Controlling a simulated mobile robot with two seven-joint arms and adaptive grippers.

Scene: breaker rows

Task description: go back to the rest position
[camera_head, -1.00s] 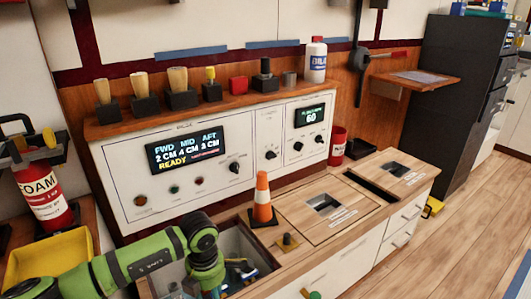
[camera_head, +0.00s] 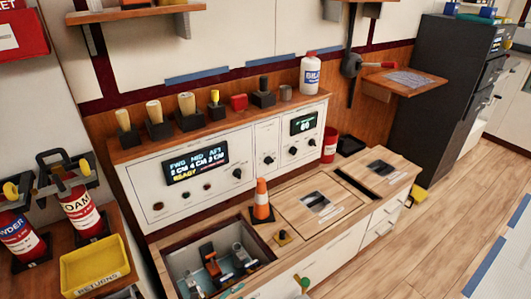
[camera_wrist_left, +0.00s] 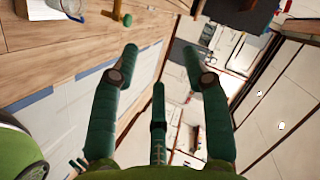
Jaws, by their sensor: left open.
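My left gripper (camera_wrist_left: 160,62) shows only in the left wrist view. Its dark green fingers are spread apart with nothing between them. Below them in that view are the wood floor, a blue stripe and pale surfaces. No arm or gripper of mine shows in the head view. My right gripper is in neither view.
A white breaker panel (camera_head: 130,187) stands behind a wooden counter (camera_head: 285,247). An orange cone (camera_head: 261,198) stands beside an open bin (camera_head: 170,268) holding several items. A yellow tray (camera_head: 92,264) and red bottles (camera_head: 82,208) are at left. Floor at right is clear.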

